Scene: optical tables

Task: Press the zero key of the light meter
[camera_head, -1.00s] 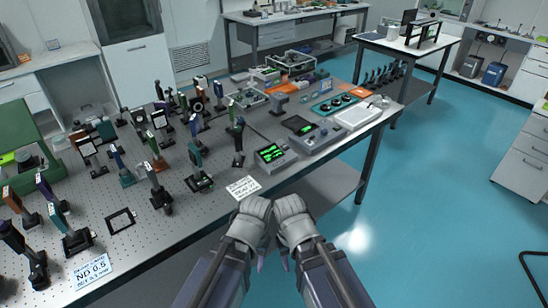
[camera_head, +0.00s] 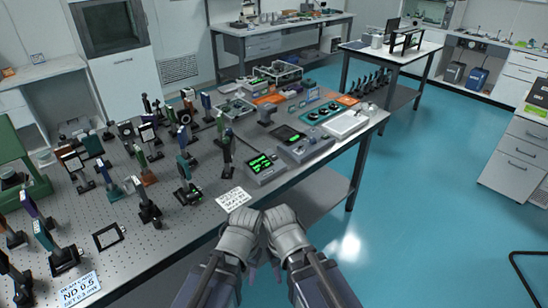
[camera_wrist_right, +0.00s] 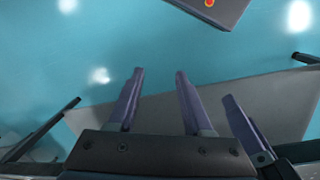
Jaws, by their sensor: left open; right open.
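A grey meter box with a lit green display (camera_head: 262,165) sits near the front edge of the optical table in the head view. I take it for the light meter; its keys are too small to read. A second grey box with a small green display (camera_head: 300,145) stands just right of it. My left gripper (camera_head: 252,274) and right gripper (camera_head: 278,272) hang side by side below the table's front edge, apart from the meter. Both are empty. In the right wrist view the right gripper's fingers (camera_wrist_right: 159,72) are spread over the floor.
A printed card (camera_head: 233,199) lies in front of the meter. Many post-mounted optics, such as a black one (camera_head: 226,150), crowd the table to the left. A white tray (camera_head: 346,123) lies right of the boxes.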

